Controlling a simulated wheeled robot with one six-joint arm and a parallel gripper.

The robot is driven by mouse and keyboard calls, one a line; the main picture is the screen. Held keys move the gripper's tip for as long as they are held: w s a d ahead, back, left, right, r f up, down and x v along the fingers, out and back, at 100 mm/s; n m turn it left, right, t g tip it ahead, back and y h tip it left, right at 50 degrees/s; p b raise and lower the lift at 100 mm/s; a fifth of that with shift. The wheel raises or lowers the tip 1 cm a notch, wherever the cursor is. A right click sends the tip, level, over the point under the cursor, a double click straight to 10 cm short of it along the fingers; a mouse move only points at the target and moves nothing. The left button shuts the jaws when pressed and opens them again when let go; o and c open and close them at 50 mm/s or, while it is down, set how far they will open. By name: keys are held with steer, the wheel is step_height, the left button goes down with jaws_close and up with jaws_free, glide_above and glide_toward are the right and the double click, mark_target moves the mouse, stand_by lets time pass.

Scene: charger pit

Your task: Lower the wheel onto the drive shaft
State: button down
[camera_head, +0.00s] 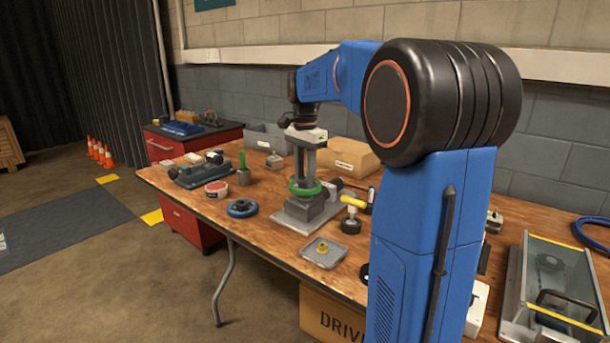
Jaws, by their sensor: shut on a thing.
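A green wheel (305,188) is at the lower end of my gripper (305,180), right above a grey block-like mount (307,206) on a flat grey base plate (290,222). My gripper points straight down and its fingers are closed on the wheel. The drive shaft cannot be made out; the wheel and fingers cover the top of the mount. I cannot tell whether the wheel touches the mount or whether a shaft is inside its hub.
A blue wheel (242,208) lies left of the plate. A cardboard box (348,156) is behind, and a clear-lidded case (552,290) is at the right.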

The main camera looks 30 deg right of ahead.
steer(key=shift+f, duration=1.05)
stand_by(0.7)
steer(key=c, duration=1.3)
jaws_free()
steer(key=c, duration=0.4)
steer(key=shift+o, duration=0.2)
steer(key=shift+r, duration=3.05)
